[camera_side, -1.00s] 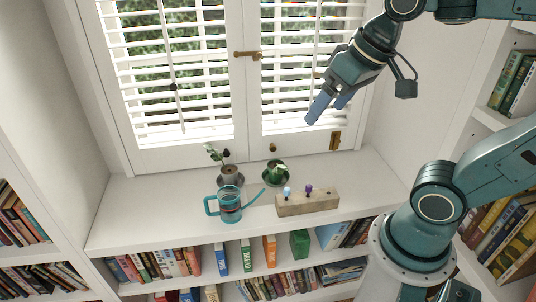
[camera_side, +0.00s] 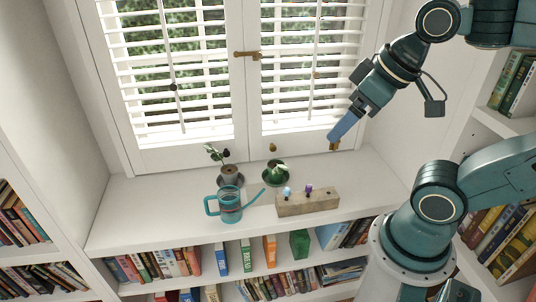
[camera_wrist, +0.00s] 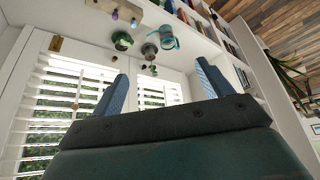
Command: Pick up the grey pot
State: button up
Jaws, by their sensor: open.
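The grey pot (camera_side: 229,171) holds a small leafy plant and stands on a dark saucer at the back left of the white shelf top, close to the window. It also shows in the wrist view (camera_wrist: 149,50), upper middle, beyond my fingertips. My gripper (camera_side: 341,132) is in the air to the right of the pot and higher than it, in front of the window's right side. In the wrist view my two blue fingers (camera_wrist: 162,72) are spread apart with nothing between them.
A green pot (camera_side: 275,176) on a dark saucer stands right of the grey pot. A teal watering can (camera_side: 229,209) stands in front, its spout pointing right. A wooden block (camera_side: 308,204) with small blue and purple pieces lies front right. The shelf's left end is clear.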

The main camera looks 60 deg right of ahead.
jog(key=w+r+n+g, duration=0.1)
jog(key=w+r+n, duration=0.15)
jog(key=w, duration=0.85)
jog(key=n+g+y, duration=0.3)
jog(key=n, duration=0.6)
send_over(233, 169)
jog(key=s+d, duration=0.1)
jog(key=d, duration=0.1)
notch_tip(233, 169, down, 27)
jog(key=shift+f, duration=0.15)
jog(key=shift+s+f+m, duration=0.1)
jog(key=shift+f+m, duration=0.05)
jog(key=shift+m, duration=0.1)
jog(key=shift+x, duration=4.15)
jog(key=shift+f+h, duration=0.1)
jog(key=shift+h, duration=0.2)
